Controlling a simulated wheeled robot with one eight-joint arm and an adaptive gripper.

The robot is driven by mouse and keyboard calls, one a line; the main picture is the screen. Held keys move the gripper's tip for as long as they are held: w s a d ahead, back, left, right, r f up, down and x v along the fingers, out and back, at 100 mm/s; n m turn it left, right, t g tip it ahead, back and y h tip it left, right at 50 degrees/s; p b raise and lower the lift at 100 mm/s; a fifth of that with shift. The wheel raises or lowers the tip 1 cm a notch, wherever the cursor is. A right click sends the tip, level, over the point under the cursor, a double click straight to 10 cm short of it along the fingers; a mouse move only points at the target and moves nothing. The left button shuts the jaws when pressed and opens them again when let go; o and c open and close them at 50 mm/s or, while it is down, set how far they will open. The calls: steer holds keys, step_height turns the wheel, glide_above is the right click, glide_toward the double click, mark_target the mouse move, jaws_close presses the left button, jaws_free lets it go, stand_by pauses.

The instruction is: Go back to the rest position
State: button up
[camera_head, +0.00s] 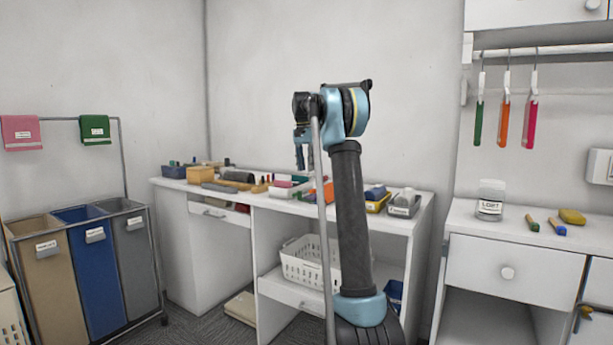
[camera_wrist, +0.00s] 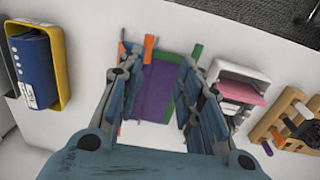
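My gripper (camera_head: 304,160) hangs from my raised arm above the white desk (camera_head: 270,206) in the head view. In the wrist view its two fingers (camera_wrist: 160,78) are spread apart, with nothing visibly clasped between them. A purple object (camera_wrist: 155,92) lies below and between the fingers, with orange (camera_wrist: 149,49) and green (camera_wrist: 197,51) pieces beside it. The fingers and palm hide part of this group.
In the wrist view, a yellow tray (camera_wrist: 61,62) with a blue item (camera_wrist: 34,72) lies left; a white tray (camera_wrist: 243,73) with a pink item and a wooden rack (camera_wrist: 268,131) lie right. The head view shows a basket (camera_head: 303,268) under the desk, bins (camera_head: 88,262) left, and a counter (camera_head: 470,216) right.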

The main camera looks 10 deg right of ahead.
steer(key=shift+r, duration=0.15)
steer(key=s+d+f+n+t, duration=0.1)
steer(key=s+f+n, duration=0.15)
steer(key=s, duration=1.25)
steer(key=s+d+f+n, duration=0.15)
steer(key=s+f, duration=0.25)
steer(key=s, duration=1)
steer(key=s+f+n+t, duration=0.1)
steer(key=s+f+n, duration=0.3)
steer(key=s+f, duration=2.1)
steer(key=shift+s+a+f+t+y, duration=0.2)
steer(key=shift+a+t+y, duration=0.1)
steer(key=shift+t+y, duration=0.1)
